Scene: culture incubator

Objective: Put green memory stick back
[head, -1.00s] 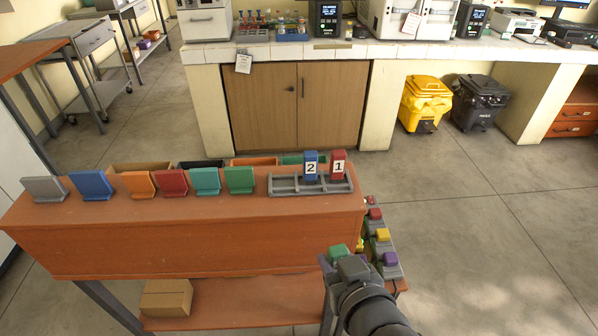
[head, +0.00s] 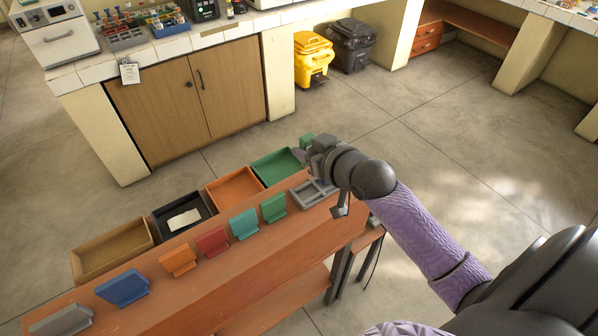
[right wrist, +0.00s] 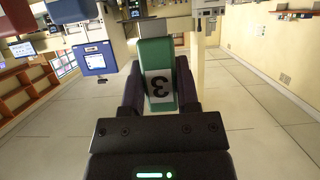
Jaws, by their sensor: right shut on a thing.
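My right gripper (head: 308,148) is shut on a green memory stick (head: 306,141), above the far right end of the wooden bench. In the right wrist view the green stick (right wrist: 159,75) sits between the fingers and shows a white label with an upside-down 3. The grey slotted rack (head: 302,194) lies on the bench below the gripper; my arm hides part of it. My left gripper is out of view.
Coloured upright holders, including a green one (head: 273,207) and a teal one (head: 244,223), line the bench. Open trays stand behind them, including a green tray (head: 277,165) and an orange tray (head: 234,187). A counter with cabinet doors (head: 185,105) stands beyond open floor.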

